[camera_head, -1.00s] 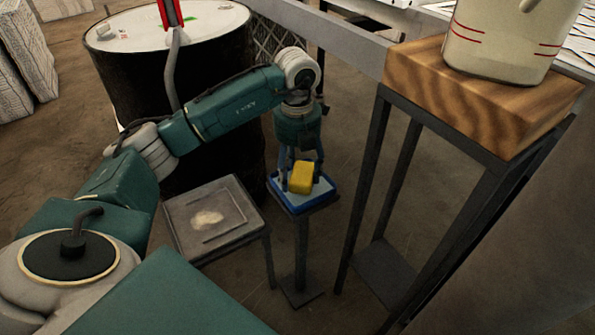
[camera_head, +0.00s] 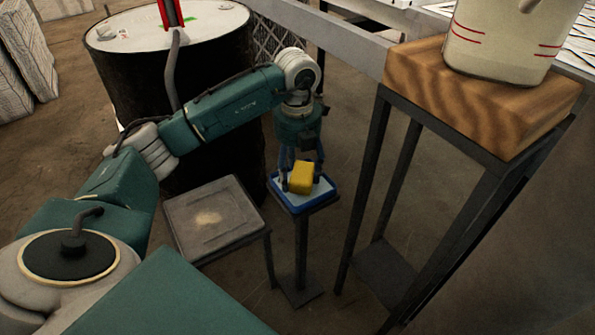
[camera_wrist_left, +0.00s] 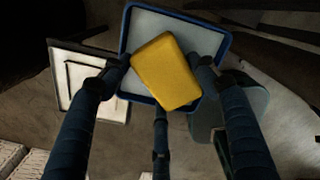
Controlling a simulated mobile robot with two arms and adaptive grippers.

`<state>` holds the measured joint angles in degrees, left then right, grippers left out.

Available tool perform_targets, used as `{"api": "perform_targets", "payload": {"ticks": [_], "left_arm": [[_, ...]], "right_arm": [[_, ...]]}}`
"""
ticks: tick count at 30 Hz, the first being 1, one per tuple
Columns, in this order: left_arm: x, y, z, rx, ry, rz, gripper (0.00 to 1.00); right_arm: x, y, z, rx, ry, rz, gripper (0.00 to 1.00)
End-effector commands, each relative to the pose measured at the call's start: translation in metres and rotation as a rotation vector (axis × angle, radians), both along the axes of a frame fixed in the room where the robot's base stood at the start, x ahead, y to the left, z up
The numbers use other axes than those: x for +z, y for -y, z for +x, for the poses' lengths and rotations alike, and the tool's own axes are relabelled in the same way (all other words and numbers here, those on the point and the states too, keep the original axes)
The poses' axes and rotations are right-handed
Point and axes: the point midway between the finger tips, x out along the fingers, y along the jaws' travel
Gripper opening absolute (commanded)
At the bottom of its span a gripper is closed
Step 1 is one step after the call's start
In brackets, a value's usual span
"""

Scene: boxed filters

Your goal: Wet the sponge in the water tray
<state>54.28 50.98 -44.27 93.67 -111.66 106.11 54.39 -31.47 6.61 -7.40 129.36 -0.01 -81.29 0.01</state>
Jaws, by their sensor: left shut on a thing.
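The yellow sponge (camera_head: 302,177) is held between the fingers of my left gripper (camera_head: 301,181). In the head view it appears over the blue-rimmed water tray (camera_head: 299,209), which stands on a thin dark pedestal. In the left wrist view the sponge (camera_wrist_left: 166,71) lies tilted between my finger tips (camera_wrist_left: 163,68), and the tray (camera_wrist_left: 124,40) is behind it. I cannot tell whether the sponge touches the water or the tray floor. My right gripper is not in view.
A square grey stand (camera_head: 214,218) with a pale patch on top is left of the tray. A dark drum (camera_head: 140,95) stands behind. A tall dark stand with a wooden block (camera_head: 478,98) and a whitish container (camera_head: 508,40) is on the right.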

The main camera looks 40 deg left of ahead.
Motion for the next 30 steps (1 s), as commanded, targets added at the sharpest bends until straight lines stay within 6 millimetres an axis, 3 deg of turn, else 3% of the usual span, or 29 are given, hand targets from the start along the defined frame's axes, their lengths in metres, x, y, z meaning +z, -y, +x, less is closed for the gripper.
{"api": "perform_targets", "payload": {"ticks": [1, 30], "left_arm": [[-0.0113, 0.0056, -0.0043, -0.007, -0.018, -0.007, 0.39], [-0.012, 0.0061, -0.0044, -0.008, -0.018, -0.008, 0.39]], "right_arm": [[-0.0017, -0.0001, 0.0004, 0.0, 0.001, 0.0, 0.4], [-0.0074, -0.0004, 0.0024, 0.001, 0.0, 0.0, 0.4]]}}
